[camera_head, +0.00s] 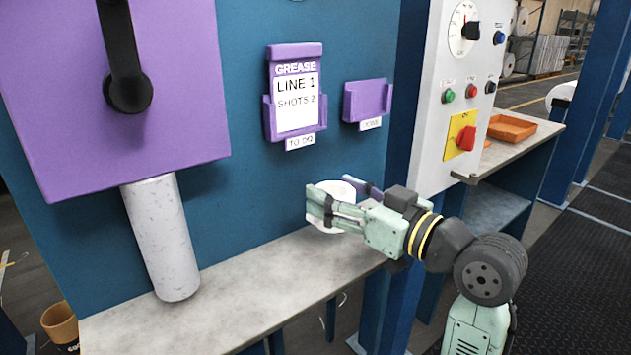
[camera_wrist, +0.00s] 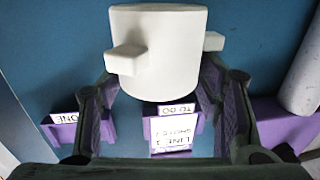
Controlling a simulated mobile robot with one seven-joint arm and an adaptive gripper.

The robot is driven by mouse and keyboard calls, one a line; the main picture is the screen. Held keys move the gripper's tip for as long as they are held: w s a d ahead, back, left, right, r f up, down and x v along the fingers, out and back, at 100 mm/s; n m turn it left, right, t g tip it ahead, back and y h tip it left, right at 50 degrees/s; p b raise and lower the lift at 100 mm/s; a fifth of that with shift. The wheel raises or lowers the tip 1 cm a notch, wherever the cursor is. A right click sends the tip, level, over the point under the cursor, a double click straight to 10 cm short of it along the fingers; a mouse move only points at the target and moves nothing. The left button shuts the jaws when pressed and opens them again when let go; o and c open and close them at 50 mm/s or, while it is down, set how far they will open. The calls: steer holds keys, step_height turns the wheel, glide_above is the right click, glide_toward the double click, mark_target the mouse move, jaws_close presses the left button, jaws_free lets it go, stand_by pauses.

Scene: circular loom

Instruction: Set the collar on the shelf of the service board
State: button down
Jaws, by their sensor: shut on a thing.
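The white collar (camera_head: 338,187) is held in my gripper (camera_head: 322,208) over the right part of the grey shelf (camera_head: 220,295) of the blue service board (camera_head: 240,195). In the head view the fingers cover part of the collar, and I cannot tell whether its lower edge touches the shelf. The wrist view shows the collar (camera_wrist: 165,60) as a smooth white cylinder with a square lug in front and another at its right side. My gripper (camera_wrist: 160,85) has one finger on each side of it.
A white speckled pipe (camera_head: 163,240) comes down from a purple box (camera_head: 60,120) to the shelf's left part. Purple card holders (camera_head: 369,100) hang on the board, one with a grease card (camera_head: 296,100). A control panel (camera_head: 455,115) stands at right. The shelf between pipe and collar is clear.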

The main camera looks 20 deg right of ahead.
steer(key=shift+s+f+b, duration=0.1)
steer(key=shift+f+b, duration=0.5)
steer(key=shift+f, duration=0.2)
steer(key=shift+f+b, duration=0.7)
steer(key=shift+f, duration=0.45)
steer(key=shift+f+b, duration=0.5)
steer(key=shift+f, duration=0.05)
steer(key=shift+c, duration=2.2)
jaws_free()
steer(key=v, duration=1.2)
